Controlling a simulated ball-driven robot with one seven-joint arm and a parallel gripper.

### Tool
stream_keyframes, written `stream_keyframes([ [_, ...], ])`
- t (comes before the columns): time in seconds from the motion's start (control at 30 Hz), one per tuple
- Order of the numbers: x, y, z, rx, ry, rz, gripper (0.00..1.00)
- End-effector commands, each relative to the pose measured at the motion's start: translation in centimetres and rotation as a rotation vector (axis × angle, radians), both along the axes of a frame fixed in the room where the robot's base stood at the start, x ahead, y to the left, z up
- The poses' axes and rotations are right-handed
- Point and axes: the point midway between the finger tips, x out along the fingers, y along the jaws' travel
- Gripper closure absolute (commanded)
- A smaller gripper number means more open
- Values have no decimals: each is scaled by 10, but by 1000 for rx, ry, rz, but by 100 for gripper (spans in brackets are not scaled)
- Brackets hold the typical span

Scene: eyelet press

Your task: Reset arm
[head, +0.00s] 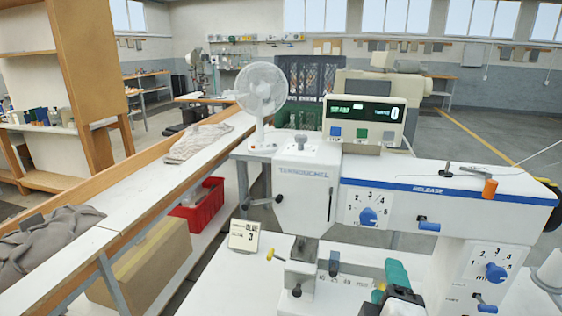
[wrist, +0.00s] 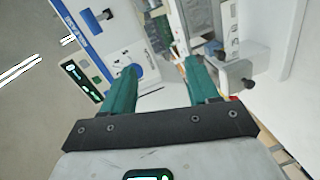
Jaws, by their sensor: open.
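My gripper (head: 396,273) shows as teal fingers at the lower middle right of the head view, in front of the white eyelet press (head: 420,183). In the wrist view the two teal fingers of my gripper (wrist: 161,66) stand apart with nothing held between them. The press has blue dials (head: 369,216), a blue RELEASE stripe and a display box (head: 364,118) on top. The dial and part of the press also show beyond the fingers in the wrist view (wrist: 88,30). The fingers hide part of the press bed.
A white fan (head: 262,90) stands behind. A long bench (head: 125,207) with grey cloth runs along the left, with a red bin (head: 197,206) below. Open floor lies at the back right.

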Motion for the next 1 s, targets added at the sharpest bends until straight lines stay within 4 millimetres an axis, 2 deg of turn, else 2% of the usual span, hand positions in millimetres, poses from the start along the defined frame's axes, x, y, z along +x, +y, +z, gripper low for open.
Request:
stream_keyframes([
  [0.03, -7, -17, -26, 102, 54, -31, 40],
  [0.1, -21, -37, -66, 286, 135, -86, 40],
  [0.2, -49, -58, -122, 553, 253, -186, 40],
  [0.3, -82, -69, -167, 788, 357, -298, 40],
  [0.4, -116, -73, -203, 989, 451, -414, 40],
  [0.57, -173, -67, -245, 1270, 591, -611, 40],
  [0.7, -217, -73, -275, 1208, 716, -721, 40],
  [0.8, -244, -76, -290, 1181, 784, -786, 40],
  [0.9, -263, -78, -298, 1162, 833, -831, 40],
  [1.0, -271, -79, -301, 1154, 851, -848, 40],
])
